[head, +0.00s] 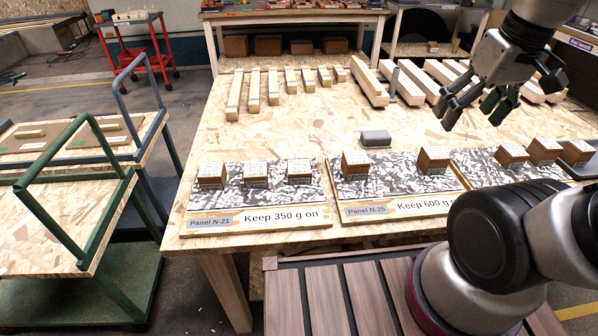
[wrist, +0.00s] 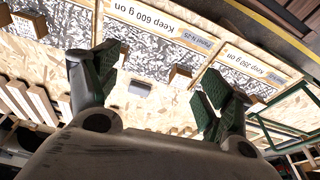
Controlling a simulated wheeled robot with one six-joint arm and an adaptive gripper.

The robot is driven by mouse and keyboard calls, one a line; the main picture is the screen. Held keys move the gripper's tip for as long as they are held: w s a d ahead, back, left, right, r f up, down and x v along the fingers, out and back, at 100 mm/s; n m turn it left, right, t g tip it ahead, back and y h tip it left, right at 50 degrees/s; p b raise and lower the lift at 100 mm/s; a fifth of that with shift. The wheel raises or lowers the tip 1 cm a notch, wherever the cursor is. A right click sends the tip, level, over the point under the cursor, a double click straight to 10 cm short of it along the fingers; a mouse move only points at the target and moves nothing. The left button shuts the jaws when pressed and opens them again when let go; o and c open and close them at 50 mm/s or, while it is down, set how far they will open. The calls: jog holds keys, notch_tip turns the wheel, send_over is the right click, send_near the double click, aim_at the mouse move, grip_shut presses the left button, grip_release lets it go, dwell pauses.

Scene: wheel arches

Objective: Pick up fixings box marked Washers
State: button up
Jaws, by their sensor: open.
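Small brown boxes with pale printed tops stand on the patterned panels on the table. Panel N-21 (head: 275,192) bears a left box (head: 212,181), a middle box (head: 256,180) and a right box (head: 299,178). Panel N-25 (head: 396,184) bears a left box (head: 356,169) and a right box (head: 433,166). More boxes (head: 511,160) stand on the panel at the right. The box lettering is too small to read, so I cannot tell which is marked Washers. My gripper (head: 475,108) is open and empty above the table's right part; its spread fingers show in the wrist view (wrist: 155,78).
A grey block (head: 375,138) lies behind panel N-25. Several wooden strips (head: 293,80) and thicker beams (head: 400,82) lie along the back of the wooden table (head: 221,115). A green-framed trolley (head: 60,215) stands at left. A red cart (head: 137,45) stands farther back.

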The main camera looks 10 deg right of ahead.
jog(key=w+a+f+n+g+y, duration=0.1)
jog(key=w+a+f+n+g, duration=0.2)
jog(key=w+a+f, duration=0.5)
jog(key=n+y, duration=0.3)
jog(key=n, duration=0.8)
send_near(300, 166)
jog(key=f, duration=0.1)
jog(key=s+a+f, duration=0.1)
jog(key=shift+s+f, duration=0.15)
jog(key=shift+f, duration=0.1)
jog(key=shift+w+a+n, duration=0.2)
jog(key=shift+w+n, duration=0.15)
jog(key=shift+n, duration=0.75)
jog(key=shift+f, duration=0.15)
jog(key=shift+n, duration=0.3)
jog(key=x, duration=0.7)
jog(key=shift+w+f, duration=0.2)
jog(key=shift+f, duration=0.1)
jog(key=shift+c, duration=0.2)
